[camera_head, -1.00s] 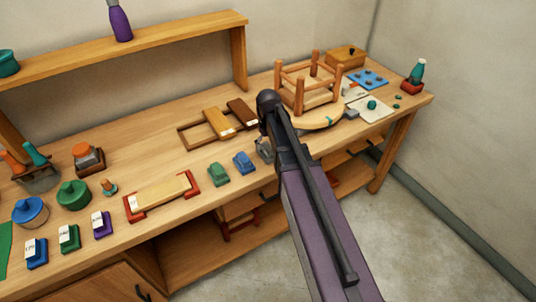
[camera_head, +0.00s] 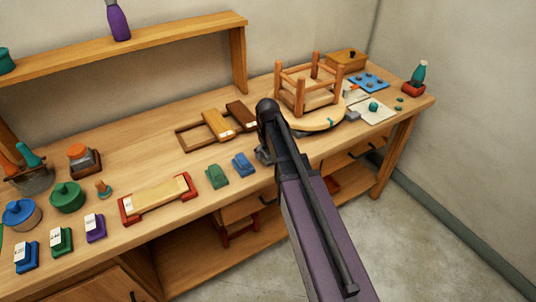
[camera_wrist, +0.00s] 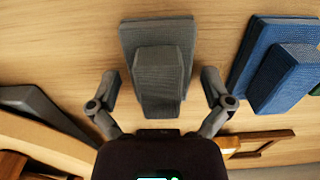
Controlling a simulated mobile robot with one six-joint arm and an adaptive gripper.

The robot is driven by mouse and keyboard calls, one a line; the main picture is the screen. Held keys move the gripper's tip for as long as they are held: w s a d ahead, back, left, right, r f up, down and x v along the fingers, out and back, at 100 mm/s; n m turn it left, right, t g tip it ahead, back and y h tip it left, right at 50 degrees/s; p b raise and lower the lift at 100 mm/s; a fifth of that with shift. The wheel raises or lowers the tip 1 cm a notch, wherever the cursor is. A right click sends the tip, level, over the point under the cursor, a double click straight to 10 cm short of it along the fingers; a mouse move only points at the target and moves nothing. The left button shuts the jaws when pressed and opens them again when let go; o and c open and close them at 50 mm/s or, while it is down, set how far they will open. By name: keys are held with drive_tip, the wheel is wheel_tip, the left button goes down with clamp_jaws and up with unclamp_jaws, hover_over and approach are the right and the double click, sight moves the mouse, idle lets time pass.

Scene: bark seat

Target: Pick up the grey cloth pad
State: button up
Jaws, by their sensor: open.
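The grey cloth pad (camera_wrist: 158,65) lies on the wooden bench top in the wrist view, a raised narrower block on a flat wider base. My gripper (camera_wrist: 160,82) is open, with one finger on each side of the pad's near part. The fingers look apart from the pad; their height above the bench is hard to judge. In the head view my arm covers most of this spot, and only a small grey patch shows beside it. I cannot tell there whether that is pad or gripper.
A blue pad (camera_wrist: 285,75) lies close to the right of the grey one in the wrist view. In the head view a green pad (camera_head: 216,176) sits left of the blue one. An upturned stool (camera_head: 300,98) stands behind my arm. Wooden frames (camera_head: 196,132) lie further back.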

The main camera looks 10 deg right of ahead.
sight(267, 148)
drive_tip(key=c, duration=1)
drive_tip(key=shift+r, duration=0.15)
wheel_tip(267, 148, up, 4)
drive_tip(key=p, duration=0.4)
drive_tip(key=shift+f, duration=0.2)
drive_tip(key=s+r+p, duration=0.1)
drive_tip(key=s, duration=1.5)
drive_tip(key=shift+d, duration=0.3)
